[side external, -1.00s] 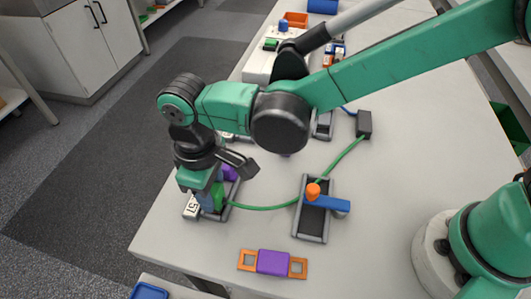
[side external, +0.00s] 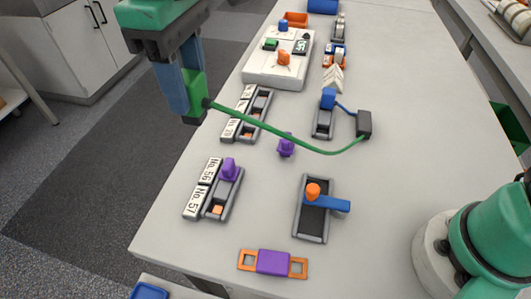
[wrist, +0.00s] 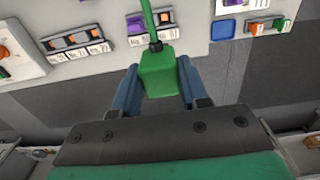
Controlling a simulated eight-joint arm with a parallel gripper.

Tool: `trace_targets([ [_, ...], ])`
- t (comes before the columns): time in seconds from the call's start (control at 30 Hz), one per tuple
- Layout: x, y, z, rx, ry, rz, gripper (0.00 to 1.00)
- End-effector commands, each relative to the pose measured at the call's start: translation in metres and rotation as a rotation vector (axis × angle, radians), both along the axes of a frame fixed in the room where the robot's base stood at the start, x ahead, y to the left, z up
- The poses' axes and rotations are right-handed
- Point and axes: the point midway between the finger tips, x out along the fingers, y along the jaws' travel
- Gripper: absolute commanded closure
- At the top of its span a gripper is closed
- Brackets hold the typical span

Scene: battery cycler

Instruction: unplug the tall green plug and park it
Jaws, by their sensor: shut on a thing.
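The green plug (side external: 197,97) is held between the blue fingers of my gripper (side external: 184,92), which is shut on it, high up and off the table's left side. In the wrist view the plug (wrist: 158,76) sits between the fingertips, its green cable leading away at the top. The cable (side external: 290,143) hangs in a curve to a black box (side external: 364,124). The front socket rack, labelled No. 56 and No. 57 (side external: 202,190), holds a purple plug (side external: 231,170). Its nearer socket (side external: 217,209) is empty and shows orange.
A second rack (side external: 248,115) behind shows orange sockets. A blue plug (side external: 328,98) stands in a small holder. A purple piece (side external: 286,146) stands mid-table. A dark tray (side external: 314,228) carries an orange knob and blue bar. A white unit (side external: 275,70) stands further back.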

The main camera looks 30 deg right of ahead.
Motion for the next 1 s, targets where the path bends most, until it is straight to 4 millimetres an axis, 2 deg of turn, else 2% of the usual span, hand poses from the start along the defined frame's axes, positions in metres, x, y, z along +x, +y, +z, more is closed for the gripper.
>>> trace_targets([
  [0.17, 0.034, -0.050, -0.024, 0.000, 0.000, -0.013, 1.00],
  [0.3, 0.057, -0.113, -0.055, 0.000, 0.000, -0.016, 1.00],
  [0.5, 0.060, -0.198, -0.094, 0.000, 0.000, -0.013, 1.00],
  [0.6, 0.054, -0.228, -0.108, 0.001, -0.001, -0.010, 1.00],
  [0.7, 0.048, -0.246, -0.116, 0.001, -0.001, -0.006, 1.00],
  [0.8, 0.045, -0.255, -0.121, 0.001, -0.001, -0.002, 1.00],
  [1.0, 0.044, -0.257, -0.133, 0.001, -0.001, 0.001, 1.00],
])
